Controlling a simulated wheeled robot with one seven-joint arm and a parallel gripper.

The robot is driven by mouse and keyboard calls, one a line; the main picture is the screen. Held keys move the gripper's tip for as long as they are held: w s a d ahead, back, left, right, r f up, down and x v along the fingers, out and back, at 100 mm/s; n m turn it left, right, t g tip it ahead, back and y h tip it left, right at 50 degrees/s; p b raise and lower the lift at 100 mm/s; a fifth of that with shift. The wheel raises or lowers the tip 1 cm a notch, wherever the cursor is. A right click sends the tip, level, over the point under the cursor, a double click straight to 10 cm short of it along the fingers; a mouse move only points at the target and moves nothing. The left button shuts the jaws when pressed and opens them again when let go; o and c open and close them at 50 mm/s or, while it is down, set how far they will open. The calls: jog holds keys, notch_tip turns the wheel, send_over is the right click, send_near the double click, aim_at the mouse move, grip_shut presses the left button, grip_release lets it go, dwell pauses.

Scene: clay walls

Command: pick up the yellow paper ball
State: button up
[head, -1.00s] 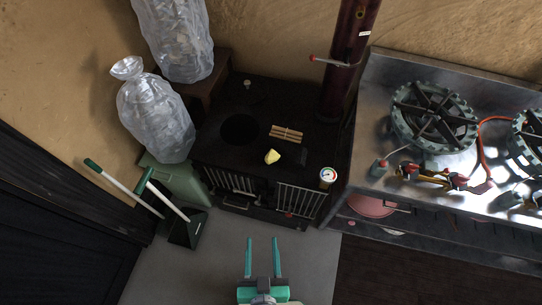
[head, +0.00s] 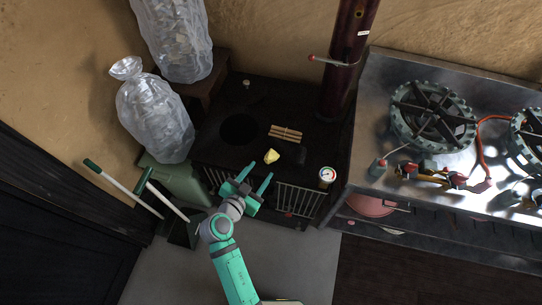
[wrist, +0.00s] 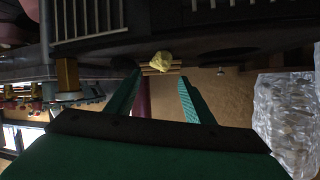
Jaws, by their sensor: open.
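The yellow paper ball (head: 271,156) lies on the black stove top (head: 212,151), near its front edge, just in front of a small bundle of sticks. It also shows in the wrist view (wrist: 161,60), beyond and between my finger tips. My gripper (head: 258,178) is open and empty at the front of the stove, a short way from the ball and not touching it. In the wrist view both green fingers (wrist: 158,78) stand apart with nothing between them.
The stick bundle (head: 286,134) and a dark block (head: 295,154) lie by the ball. A round gauge (head: 327,175) is at the stove's front right corner. A dark red pipe (head: 346,70) rises behind. Filled clear bags (head: 155,115) stand left; a steel burner counter (head: 385,205) is right.

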aim_at(271, 158)
jog(key=x, duration=0.6)
jog(key=shift+w+a+r, duration=0.1)
jog(key=shift+w+r, duration=0.1)
jog(key=shift+r, duration=0.15)
jog(key=shift+h, duration=0.3)
jog(key=shift+d+x, duration=0.25)
jog(key=shift+x, duration=2.35)
jog(key=shift+s, duration=0.15)
jog(key=shift+c, duration=0.6)
jog(key=shift+a, duration=0.1)
jog(key=c, duration=0.7)
